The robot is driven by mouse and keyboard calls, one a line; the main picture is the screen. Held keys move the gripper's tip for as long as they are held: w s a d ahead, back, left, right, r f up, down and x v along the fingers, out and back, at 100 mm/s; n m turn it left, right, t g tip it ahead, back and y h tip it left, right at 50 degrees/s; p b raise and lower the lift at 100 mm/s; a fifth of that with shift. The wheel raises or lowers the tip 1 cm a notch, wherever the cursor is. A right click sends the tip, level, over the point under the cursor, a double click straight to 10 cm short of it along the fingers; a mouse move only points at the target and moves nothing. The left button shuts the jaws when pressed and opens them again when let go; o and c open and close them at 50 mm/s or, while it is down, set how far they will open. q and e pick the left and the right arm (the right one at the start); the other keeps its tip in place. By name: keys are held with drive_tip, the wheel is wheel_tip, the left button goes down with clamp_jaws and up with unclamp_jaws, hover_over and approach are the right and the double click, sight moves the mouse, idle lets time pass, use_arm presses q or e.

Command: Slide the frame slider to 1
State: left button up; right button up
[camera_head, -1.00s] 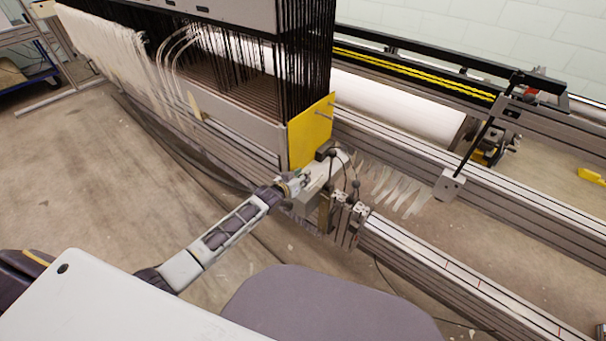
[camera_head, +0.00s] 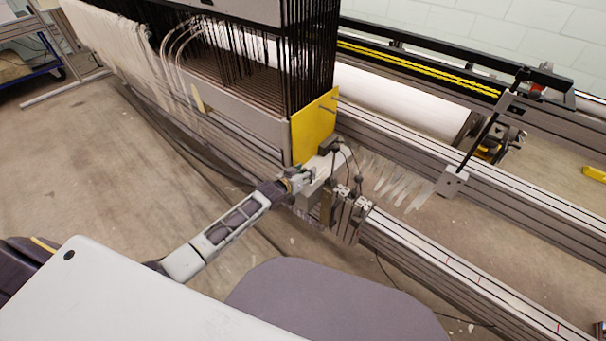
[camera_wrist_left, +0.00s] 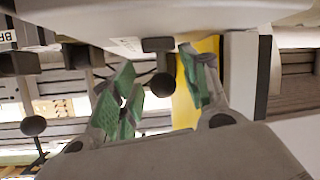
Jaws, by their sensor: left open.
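The heddle frame (camera_head: 235,120) is a block of dark vertical wires with a yellow end plate (camera_head: 315,128), standing on the long metal rail (camera_head: 450,273). A grey carriage block (camera_head: 322,172) with black ball knobs sits on the rail at the foot of the yellow plate. My left gripper (camera_head: 307,174) is at this block, open. In the left wrist view its green-padded fingers (camera_wrist_left: 163,95) stand apart, with a black ball knob (camera_wrist_left: 163,85) and part of the yellow plate (camera_wrist_left: 186,95) showing between them. I cannot tell whether they touch anything. My right gripper is not in view.
A clamp-like fitting (camera_head: 347,213) with several knobs sits on the rail just right of my gripper. Thin red marks show on the bare rail beyond it. White strips (camera_head: 395,183) fan out behind. A grey rounded shape (camera_head: 335,305) fills the lower middle.

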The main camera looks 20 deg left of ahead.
use_arm(q)
drive_tip(key=shift+v, duration=0.75)
drive_tip(key=v, duration=1)
drive_tip(key=shift+s, duration=0.25)
idle(0.5)
